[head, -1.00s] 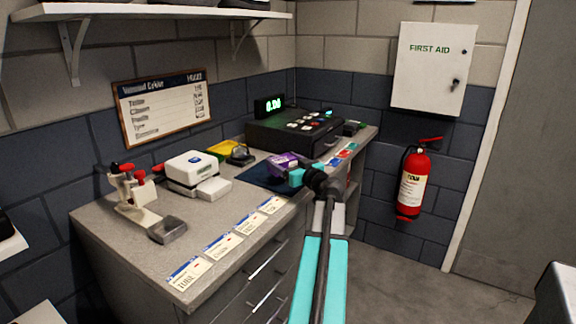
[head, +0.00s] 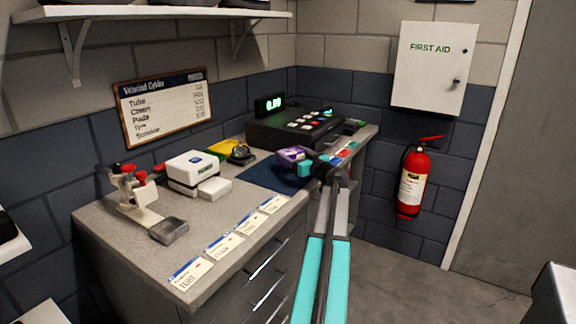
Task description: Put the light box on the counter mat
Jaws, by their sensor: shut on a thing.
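The counter mat (head: 262,176) is a dark blue sheet lying on the grey counter in front of the cash register. My gripper (head: 303,164) is over the right part of the mat, shut on a small purple box (head: 289,155), which I take to be the light box. The box is at the far right of the mat, close to the register. My gripper hides part of it. I cannot tell whether its underside touches the mat.
A black cash register (head: 298,130) stands behind the mat. A white card printer (head: 190,172), a yellow item (head: 222,148) and a red-handled tool (head: 135,190) stand to the left. Label cards (head: 228,243) line the counter's front edge. A fire extinguisher (head: 412,182) hangs at right.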

